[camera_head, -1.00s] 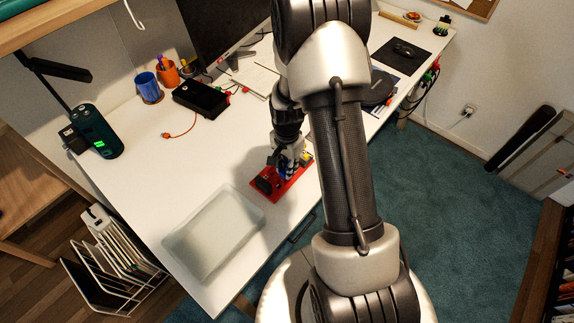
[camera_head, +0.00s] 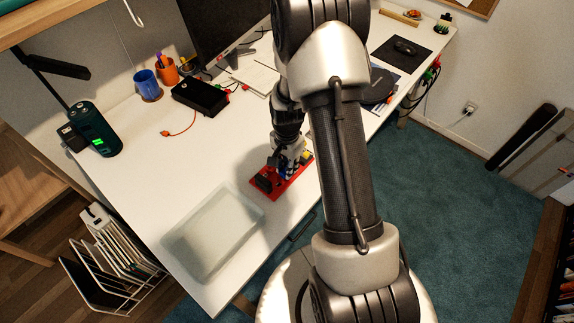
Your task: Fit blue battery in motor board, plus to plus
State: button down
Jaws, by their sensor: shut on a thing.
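The red motor board (camera_head: 292,186) lies on the white desk, in front of my arm, with a dark block at its left end and a yellow part near its right end. My gripper (camera_head: 285,170) points down over the middle of the board, low and close to it. A small patch of blue, the blue battery (camera_head: 282,173), shows between my fingers at the board. My gripper is shut on it. The battery's plus end and the board's markings are too small to read, and my fingers hide most of the battery. I cannot tell whether it is seated.
A translucent tray (camera_head: 213,232) stands on the desk left of the board. A dark green charger (camera_head: 97,132) with a lit display is at the far left. A black box (camera_head: 200,96), a blue cup (camera_head: 147,84) and a monitor (camera_head: 222,30) stand farther back. The desk's middle left is clear.

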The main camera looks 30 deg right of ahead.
jog(key=shift+f, duration=0.25)
dwell(0.3)
jog(key=shift+f+b, duration=0.5)
dwell(0.4)
jog(key=c, duration=1.3)
grip_release()
jog(key=shift+c, duration=0.2)
jog(key=shift+r, duration=0.1)
jog(key=shift+r+p, duration=2.5)
jog(key=shift+r, duration=0.9)
jog(key=shift+r, duration=0.1)
